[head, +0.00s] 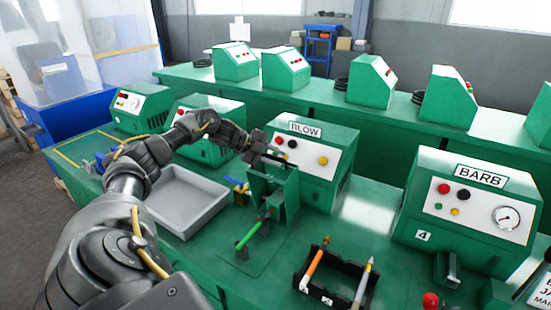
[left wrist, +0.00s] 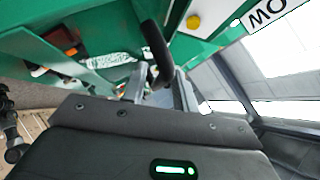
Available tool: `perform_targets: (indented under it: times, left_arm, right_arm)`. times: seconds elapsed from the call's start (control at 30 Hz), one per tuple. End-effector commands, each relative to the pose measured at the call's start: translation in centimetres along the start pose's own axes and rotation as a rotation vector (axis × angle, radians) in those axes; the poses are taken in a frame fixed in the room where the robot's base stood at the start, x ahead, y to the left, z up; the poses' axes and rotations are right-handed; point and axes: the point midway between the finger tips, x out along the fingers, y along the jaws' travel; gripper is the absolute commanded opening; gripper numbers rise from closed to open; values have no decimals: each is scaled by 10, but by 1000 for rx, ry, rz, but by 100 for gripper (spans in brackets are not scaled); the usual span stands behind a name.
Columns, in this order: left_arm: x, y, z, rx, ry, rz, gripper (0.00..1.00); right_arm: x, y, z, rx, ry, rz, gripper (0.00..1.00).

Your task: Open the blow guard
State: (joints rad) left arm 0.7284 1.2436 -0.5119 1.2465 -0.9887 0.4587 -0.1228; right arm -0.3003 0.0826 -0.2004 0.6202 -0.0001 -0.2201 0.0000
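The BLOW machine (head: 310,155) is a green box with a white panel, red and black buttons and yellow knobs. In front of it stands a green guard (head: 286,190) with upright plates and a dark handle near its top. My left gripper (head: 262,152) is at the top of this guard, in front of the panel. In the left wrist view, the black handle (left wrist: 156,45) lies between my two grey fingers (left wrist: 160,88), with a little room beside it, so the gripper looks open around it. Contact is unclear. My right gripper is not in view.
A green-handled lever (head: 252,235) extends in front of the guard. A grey tray (head: 185,203) lies to the left. The BARB machine (head: 468,205) is at right, with more green machines behind.

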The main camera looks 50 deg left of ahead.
Motion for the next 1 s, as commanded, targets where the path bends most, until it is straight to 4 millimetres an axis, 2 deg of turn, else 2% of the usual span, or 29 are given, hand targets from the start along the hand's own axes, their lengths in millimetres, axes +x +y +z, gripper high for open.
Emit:
perform_targets:
  times: [0.27,0.37,0.7,0.8,1.0]
  left_arm:
    - [-2,5,2,-3,-3,11,33]
    - [-16,6,3,-2,-6,9,33]
    - [-83,3,0,1,-5,3,33]
    - [-96,1,0,1,-3,2,33]
    - [-107,1,-2,1,-1,2,33]
  right_arm:
    - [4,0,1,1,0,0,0]
    - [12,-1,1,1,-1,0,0]
    - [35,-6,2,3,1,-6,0]
    - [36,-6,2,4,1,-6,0]
    - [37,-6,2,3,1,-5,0]
